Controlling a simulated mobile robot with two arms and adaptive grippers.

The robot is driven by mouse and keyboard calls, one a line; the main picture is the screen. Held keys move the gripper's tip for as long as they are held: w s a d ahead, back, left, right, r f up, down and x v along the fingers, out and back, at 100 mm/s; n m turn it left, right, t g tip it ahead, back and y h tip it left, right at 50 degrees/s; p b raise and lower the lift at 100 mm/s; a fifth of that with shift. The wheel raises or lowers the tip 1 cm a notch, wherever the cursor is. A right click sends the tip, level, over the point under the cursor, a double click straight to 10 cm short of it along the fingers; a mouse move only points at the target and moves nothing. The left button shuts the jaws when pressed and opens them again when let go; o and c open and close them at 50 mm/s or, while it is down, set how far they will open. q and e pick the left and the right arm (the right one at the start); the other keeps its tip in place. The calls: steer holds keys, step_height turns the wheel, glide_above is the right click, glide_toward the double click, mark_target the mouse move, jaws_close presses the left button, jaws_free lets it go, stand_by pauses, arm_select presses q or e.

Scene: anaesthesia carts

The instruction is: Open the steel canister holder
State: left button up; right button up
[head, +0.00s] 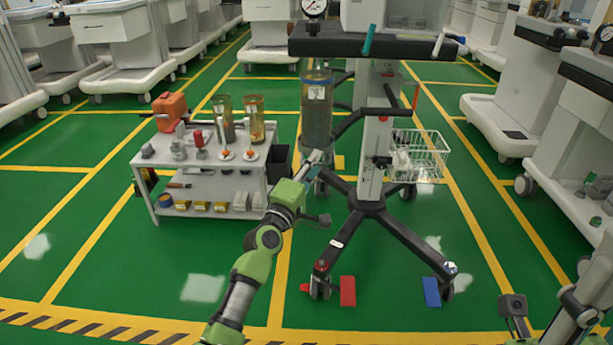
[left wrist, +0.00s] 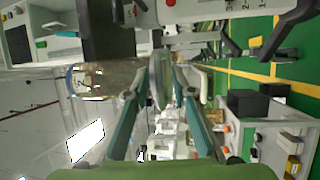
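A tall grey, partly see-through canister (head: 317,112) with a white label hangs upright at the left side of the wheeled stand. I take the steel holder to be the part around it, but its catch or opening edge is too small to make out. My left gripper (head: 318,158) is at the lower end of the canister. In the left wrist view its two teal-lined fingers (left wrist: 160,97) are spread apart. A pale curved upright piece (left wrist: 160,75) shows between and beyond the fingertips; contact cannot be told. The labelled canister (left wrist: 105,80) shows left of it. My right gripper's fingers are out of view.
A white two-shelf trolley (head: 205,172) with glass jars (head: 256,118), an orange case (head: 170,110) and small boxes stands left of my left arm. The stand's dark wheeled legs (head: 405,240) spread ahead, with a wire basket (head: 424,153) at right.

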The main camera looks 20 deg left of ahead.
arm_select(q)
steer(key=s+a+f, duration=0.1)
steer(key=s+f, duration=0.1)
steer(key=s, duration=0.9)
steer(key=shift+s+a, duration=0.15)
steer(key=shift+s, duration=0.05)
